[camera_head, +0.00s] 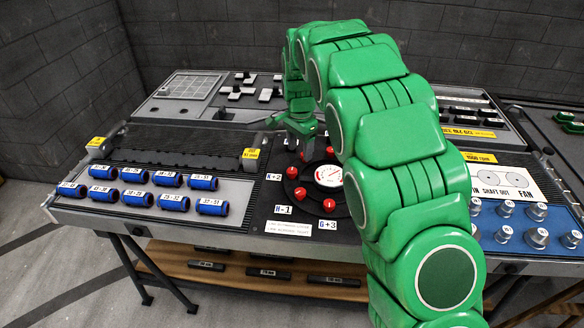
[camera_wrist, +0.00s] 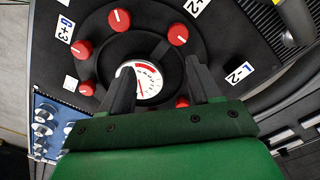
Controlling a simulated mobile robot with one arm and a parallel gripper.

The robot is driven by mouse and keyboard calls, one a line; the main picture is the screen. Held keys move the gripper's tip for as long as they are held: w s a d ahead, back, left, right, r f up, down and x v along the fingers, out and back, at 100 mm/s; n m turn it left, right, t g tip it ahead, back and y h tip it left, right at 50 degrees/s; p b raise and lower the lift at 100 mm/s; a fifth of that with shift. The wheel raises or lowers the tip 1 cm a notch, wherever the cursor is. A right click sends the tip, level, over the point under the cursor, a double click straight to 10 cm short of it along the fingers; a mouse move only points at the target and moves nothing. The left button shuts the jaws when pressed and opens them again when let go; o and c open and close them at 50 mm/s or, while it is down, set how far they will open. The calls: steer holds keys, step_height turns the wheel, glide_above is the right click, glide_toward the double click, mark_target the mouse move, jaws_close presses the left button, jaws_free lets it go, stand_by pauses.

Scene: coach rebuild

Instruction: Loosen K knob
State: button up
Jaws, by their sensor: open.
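The K knob is a red knob (camera_head: 291,173) beside the label that appears to read K+2 (camera_head: 273,177), on the left of the dark round dial panel. In the wrist view it appears to be the red knob (camera_wrist: 177,34) near the partly cut-off label at the top. My gripper (camera_head: 303,148) is over the rear left of the dial, pointing down. In the wrist view my gripper (camera_wrist: 159,66) is open, its fingers spread over the gauge rim with nothing between them. The K knob lies beyond the fingertips, apart from them as far as I can see.
A white gauge (camera_head: 329,176) sits amid several red knobs, including those by H-1 (camera_head: 284,210) and G+3 (camera_head: 328,225). Blue cylinders (camera_head: 170,179) lie at left. A knob panel (camera_head: 510,215) stands at right. My arm hides the console's right middle.

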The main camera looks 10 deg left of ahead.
mark_target(292, 170)
steer(key=a+f, duration=0.1)
steer(key=w+a+f, duration=0.1)
steer(key=shift+w+a+f, duration=0.15)
steer(key=shift+w+a, duration=0.15)
steer(key=shift+f, duration=3.85)
steer(key=c, duration=1)
steer(key=shift+c, duration=0.2)
